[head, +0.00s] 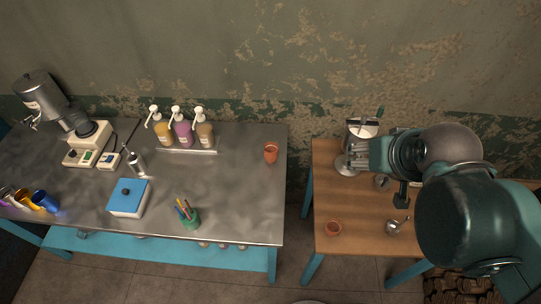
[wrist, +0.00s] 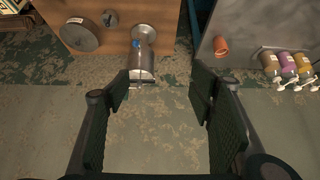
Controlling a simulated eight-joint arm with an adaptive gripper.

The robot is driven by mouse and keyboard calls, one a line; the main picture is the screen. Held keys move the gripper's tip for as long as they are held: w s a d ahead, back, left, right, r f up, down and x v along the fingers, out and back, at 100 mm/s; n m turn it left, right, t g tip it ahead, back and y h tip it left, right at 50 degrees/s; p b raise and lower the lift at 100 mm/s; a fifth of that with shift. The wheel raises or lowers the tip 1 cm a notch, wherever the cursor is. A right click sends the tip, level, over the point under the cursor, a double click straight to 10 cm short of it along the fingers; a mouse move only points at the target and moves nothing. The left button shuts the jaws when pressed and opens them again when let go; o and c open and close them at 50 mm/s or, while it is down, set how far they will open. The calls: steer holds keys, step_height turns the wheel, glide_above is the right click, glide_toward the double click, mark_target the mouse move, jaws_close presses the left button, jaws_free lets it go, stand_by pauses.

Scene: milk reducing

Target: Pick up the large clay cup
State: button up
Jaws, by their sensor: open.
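A larger orange-brown clay cup (head: 271,153) stands near the right end of the metal table. It also shows in the wrist view (wrist: 220,46), beyond the fingertips, near the table's edge. A smaller clay cup (head: 333,228) sits at the front left of the wooden table; I cannot make it out in the wrist view. My gripper (head: 362,154) is over the back left of the wooden table, to the right of the larger cup and apart from it. In the wrist view its fingers (wrist: 163,88) are spread, with nothing held between them.
A metal vessel (wrist: 141,65) stands on the wooden table (head: 350,205), close to my gripper. A small metal pot (head: 393,227) is at its front. Pump bottles (head: 183,134) stand left of the larger cup. A gap separates the tables. The metal table (head: 245,200) is clear before the cup.

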steer(key=shift+w+f, duration=0.1)
steer(key=shift+f, duration=0.05)
steer(key=t+h+b, duration=0.1)
steer(key=t+b, duration=0.4)
steer(key=b, duration=0.9)
glide_above(271, 154)
steer(key=s+d, duration=0.5)
steer(key=d, duration=0.4)
step_height(271, 154, down, 22)
steer(key=a+f+t+y+b, duration=0.1)
steer(key=a+f+b, duration=0.3)
steer(key=a, duration=0.5)
steer(key=shift+w+a+f+t, duration=0.3)
steer(key=shift+f+t, duration=0.1)
steer(key=shift+f, duration=0.85)
steer(key=shift+b+x, duration=0.5)
steer(key=shift+x, duration=0.8)
steer(key=shift+w, duration=0.1)
